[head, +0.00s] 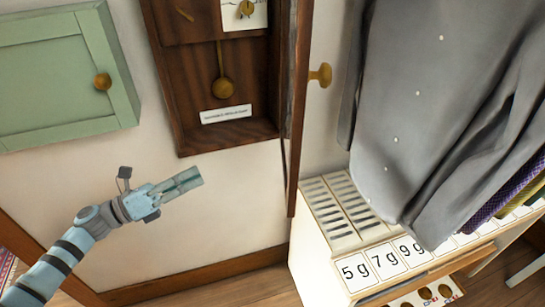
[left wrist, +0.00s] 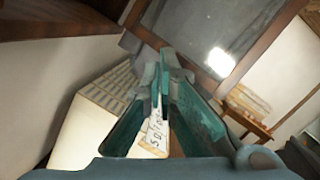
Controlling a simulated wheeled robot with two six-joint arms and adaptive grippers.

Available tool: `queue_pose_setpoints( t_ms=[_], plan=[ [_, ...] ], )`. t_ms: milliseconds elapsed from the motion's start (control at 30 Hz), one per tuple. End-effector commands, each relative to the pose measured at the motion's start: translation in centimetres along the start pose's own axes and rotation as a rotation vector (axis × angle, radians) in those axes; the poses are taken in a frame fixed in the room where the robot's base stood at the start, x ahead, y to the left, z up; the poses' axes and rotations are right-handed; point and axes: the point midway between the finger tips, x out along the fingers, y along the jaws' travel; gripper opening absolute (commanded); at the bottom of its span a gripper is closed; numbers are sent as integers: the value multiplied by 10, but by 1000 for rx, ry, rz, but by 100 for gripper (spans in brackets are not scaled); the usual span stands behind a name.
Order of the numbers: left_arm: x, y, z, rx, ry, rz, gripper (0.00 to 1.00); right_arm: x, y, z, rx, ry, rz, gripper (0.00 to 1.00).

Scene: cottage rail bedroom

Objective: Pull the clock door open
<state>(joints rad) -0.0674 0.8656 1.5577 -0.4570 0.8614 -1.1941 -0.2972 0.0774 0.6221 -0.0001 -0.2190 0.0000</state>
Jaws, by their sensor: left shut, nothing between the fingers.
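The wooden wall clock (head: 185,110) hangs at upper centre in the head view, its case open to show a brass pendulum (head: 223,88). The clock door (head: 297,110) stands swung out at the right of the case, seen nearly edge-on, with a brass knob (head: 320,74) on its right side. In the left wrist view the dark frame and glass pane of the door (left wrist: 205,40) show at the top. My left gripper (head: 192,178) is shut and empty, below the clock and left of the door, apart from both. My right gripper is not in view.
A green wall cabinet (head: 55,75) with a brass knob is at upper left. A grey shirt (head: 425,100) hangs at right above a white unit (head: 335,245) with number cards. Bare wall (head: 240,210) lies between my left gripper and the door.

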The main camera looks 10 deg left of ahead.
Motion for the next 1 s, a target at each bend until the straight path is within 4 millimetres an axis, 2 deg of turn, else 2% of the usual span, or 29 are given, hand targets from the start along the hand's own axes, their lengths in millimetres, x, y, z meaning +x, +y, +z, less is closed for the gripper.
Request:
queue_pose_setpoints(
  t_ms=[33, 100, 200, 367, 800, 1000],
  plan=[
    [9, -46, 18, 179, 89, -120, 0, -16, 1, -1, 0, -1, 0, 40],
    [11, -93, 19, 394, 194, -277, 0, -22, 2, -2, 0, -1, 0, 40],
    [10, -123, 13, 544, 264, -395, 0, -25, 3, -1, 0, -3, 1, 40],
    [24, -131, 4, 562, 268, -414, 0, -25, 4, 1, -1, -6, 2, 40],
    [107, -160, -24, 553, 261, -409, 0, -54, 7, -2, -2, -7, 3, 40],
    [128, -165, -35, 554, 265, -407, 0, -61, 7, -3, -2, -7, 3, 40]
  ],
)
